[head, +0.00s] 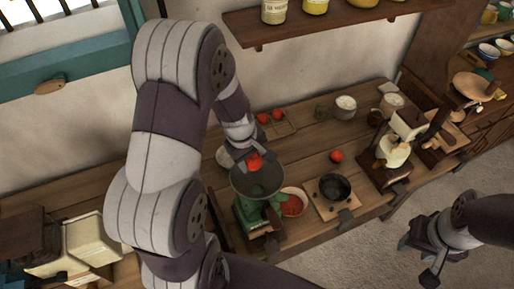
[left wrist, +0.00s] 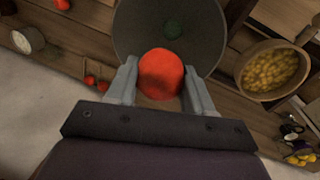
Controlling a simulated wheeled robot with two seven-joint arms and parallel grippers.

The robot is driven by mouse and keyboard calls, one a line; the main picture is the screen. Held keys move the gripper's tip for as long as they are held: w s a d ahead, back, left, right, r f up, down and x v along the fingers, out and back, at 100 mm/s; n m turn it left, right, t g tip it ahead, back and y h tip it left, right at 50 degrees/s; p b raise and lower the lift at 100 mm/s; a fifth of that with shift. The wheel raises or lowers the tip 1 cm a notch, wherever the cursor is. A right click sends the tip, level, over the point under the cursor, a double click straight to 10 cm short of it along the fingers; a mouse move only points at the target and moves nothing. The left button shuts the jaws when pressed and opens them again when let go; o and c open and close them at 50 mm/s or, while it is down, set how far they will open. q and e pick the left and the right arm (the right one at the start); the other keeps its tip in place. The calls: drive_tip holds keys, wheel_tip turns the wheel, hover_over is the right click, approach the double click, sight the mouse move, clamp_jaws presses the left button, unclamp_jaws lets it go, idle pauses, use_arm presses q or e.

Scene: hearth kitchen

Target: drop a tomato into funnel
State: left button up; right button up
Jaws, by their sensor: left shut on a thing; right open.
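A red tomato (head: 255,162) is held between the fingers of my left gripper (head: 247,157). In the left wrist view the tomato (left wrist: 160,73) sits between the two fingertips. The wide dark funnel (head: 258,182) tops a green machine (head: 252,217) on the counter. The tomato is above the funnel's opening, near its back rim in the head view. The funnel (left wrist: 200,22) shows behind the tomato in the left wrist view, with a dark green spot at its bottom. My right gripper (head: 418,262) is open and empty, over the floor at the lower right.
Two tomatoes (head: 270,116) lie in a wooden tray behind; another (head: 336,156) lies on the counter (head: 308,152). A bowl of red pieces (head: 293,204) stands right of the machine. A dark pot (head: 334,187) sits on a board. A shelf (head: 340,18) hangs above.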

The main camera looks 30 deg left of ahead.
use_arm(q)
wheel_tip(320, 180, down, 5)
drive_tip(key=b, duration=0.3)
drive_tip(key=shift+a+r, duration=0.15)
drive_tip(key=o, duration=0.8)
drive_tip(key=shift+s+r, duration=0.1)
drive_tip(key=shift+s, duration=0.05)
drive_tip(key=shift+c, duration=0.2)
drive_tip(key=o, duration=0.4)
drive_tip(key=shift+s+r, duration=0.15)
drive_tip(key=shift+s, duration=0.2)
drive_tip(key=r, duration=0.4)
drive_tip(key=s+r+b, duration=0.1)
drive_tip(key=r, duration=0.3)
drive_tip(key=a+r+b, duration=0.1)
drive_tip(key=r, duration=0.3)
drive_tip(key=shift+s+a+r, duration=0.1)
drive_tip(key=shift+s+r, duration=0.05)
drive_tip(key=shift+s, duration=0.2)
use_arm(e)
drive_tip(key=f, duration=0.4)
drive_tip(key=s+f, duration=0.1)
drive_tip(key=f, duration=0.1)
drive_tip(key=shift+a, duration=0.1)
